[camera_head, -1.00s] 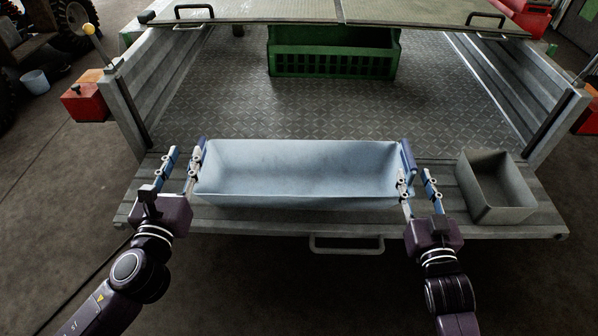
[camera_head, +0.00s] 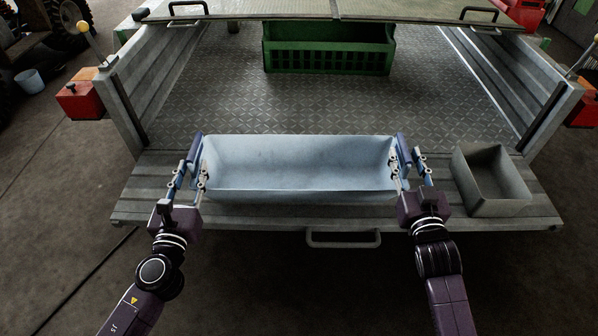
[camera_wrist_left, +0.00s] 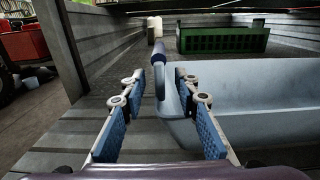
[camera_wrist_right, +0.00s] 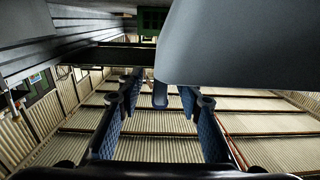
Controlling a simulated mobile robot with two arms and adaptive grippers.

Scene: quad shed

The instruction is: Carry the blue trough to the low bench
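The blue trough (camera_head: 298,165), pale blue and empty, sits level on the lowered tailgate (camera_head: 250,217). It has a dark blue handle at each short end. My left gripper (camera_head: 190,172) is at its left end, fingers apart on either side of the left handle (camera_wrist_left: 160,80), with gaps visible. My right gripper (camera_head: 408,168) is at its right end, fingers apart with the right handle (camera_wrist_right: 160,94) between the tips. I cannot tell whether any finger touches. I cannot make out a low bench in any view.
A grey open bin (camera_head: 490,180) stands on the tailgate just right of my right gripper. A green crate (camera_head: 328,50) stands farther back on the trailer bed (camera_head: 300,105). Side walls rise left and right. A tailgate handle (camera_head: 343,239) sticks out in front.

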